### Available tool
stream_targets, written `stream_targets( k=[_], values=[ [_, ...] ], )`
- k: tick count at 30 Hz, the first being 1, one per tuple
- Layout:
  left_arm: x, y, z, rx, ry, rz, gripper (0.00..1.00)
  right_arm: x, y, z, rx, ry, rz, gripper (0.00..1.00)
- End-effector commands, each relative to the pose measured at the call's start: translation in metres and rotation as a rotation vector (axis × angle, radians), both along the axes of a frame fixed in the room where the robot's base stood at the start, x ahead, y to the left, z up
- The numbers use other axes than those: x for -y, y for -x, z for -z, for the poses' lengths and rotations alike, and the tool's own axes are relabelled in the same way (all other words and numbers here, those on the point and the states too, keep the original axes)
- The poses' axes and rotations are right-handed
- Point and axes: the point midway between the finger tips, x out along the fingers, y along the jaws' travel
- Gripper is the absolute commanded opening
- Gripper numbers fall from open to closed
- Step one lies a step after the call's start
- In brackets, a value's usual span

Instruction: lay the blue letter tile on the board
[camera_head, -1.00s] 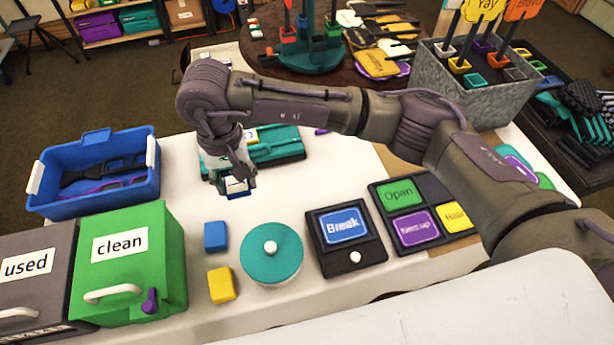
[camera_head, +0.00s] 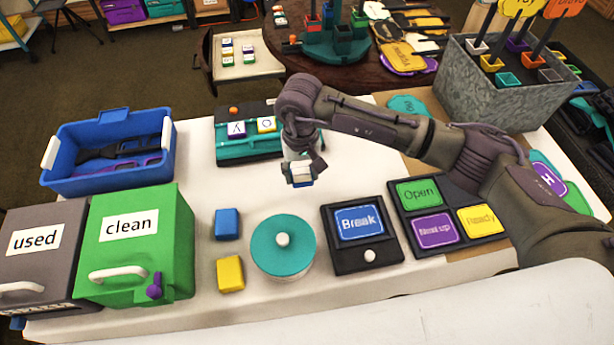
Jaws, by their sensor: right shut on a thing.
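My right gripper (camera_head: 301,171) is shut on a small tile (camera_head: 301,180) with a white face and blue sides, held above the white table. The tile's letter cannot be read. The board (camera_head: 225,154), black and teal, lies at the back of the table, behind and left of the gripper. On it are a white tile with a purple letter (camera_head: 236,129) and one with a yellow letter (camera_head: 267,124). My arm hides part of the board's right end. My left gripper is not in view.
A blue bin (camera_head: 70,178), a green "clean" box (camera_head: 133,255) and a grey "used" box (camera_head: 38,265) stand at the left. Blue (camera_head: 227,223) and yellow (camera_head: 230,273) blocks, a teal round lid (camera_head: 284,262) and a "Break" panel (camera_head: 343,260) sit in front. Bare table surrounds the gripper.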

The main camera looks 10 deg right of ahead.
Motion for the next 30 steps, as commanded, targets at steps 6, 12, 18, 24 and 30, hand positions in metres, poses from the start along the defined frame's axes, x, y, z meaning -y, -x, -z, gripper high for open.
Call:
stream_targets(
  k=[6, 12, 18, 24, 30],
  values=[
    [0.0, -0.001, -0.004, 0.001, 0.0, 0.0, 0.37, 0.011, -0.004, 0.011, -0.001, 0.0, -0.001, 0.25],
    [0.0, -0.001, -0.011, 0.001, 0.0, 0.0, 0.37, 0.011, -0.003, 0.037, -0.004, 0.0, 0.0, 0.25],
    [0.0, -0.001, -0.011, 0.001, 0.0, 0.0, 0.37, 0.011, -0.005, 0.047, 0.002, -0.001, -0.002, 0.25],
    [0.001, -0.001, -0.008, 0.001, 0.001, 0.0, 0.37, 0.011, -0.005, 0.05, 0.001, 0.0, -0.001, 0.25],
    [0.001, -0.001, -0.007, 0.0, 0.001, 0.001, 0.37, 0.011, -0.004, 0.05, 0.001, 0.0, -0.001, 0.69]
  ],
)
